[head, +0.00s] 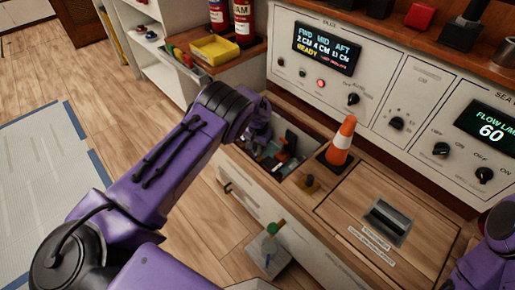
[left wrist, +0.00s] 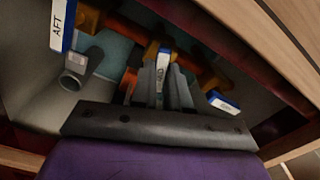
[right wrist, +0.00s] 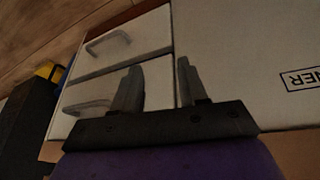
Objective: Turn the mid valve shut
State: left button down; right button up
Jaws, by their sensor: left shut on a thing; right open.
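The mid valve handle (left wrist: 163,58), with a white-and-blue tag, stands between the fingers of my left gripper (left wrist: 161,84) in the left wrist view. The gripper is shut on it. An AFT-tagged handle (left wrist: 62,25) is at upper left, and another tagged handle (left wrist: 223,102) is at right, its lettering hard to read. In the head view my left arm reaches down into the open floor hatch (head: 297,143); the valves there are partly hidden by the gripper. My right gripper (right wrist: 157,80) is open and empty, in front of white drawers.
Drawers with handles (right wrist: 108,42) face my right gripper.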

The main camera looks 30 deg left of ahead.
pick_arm(q)
jog(key=n, duration=1.4)
dwell(0.5)
jog(key=c, duration=1.1)
grip_release()
notch_tip(320, 180, up, 11)
jog(key=p, duration=0.2)
jog(key=shift+f+p, duration=0.2)
jog(key=shift+p, duration=0.15)
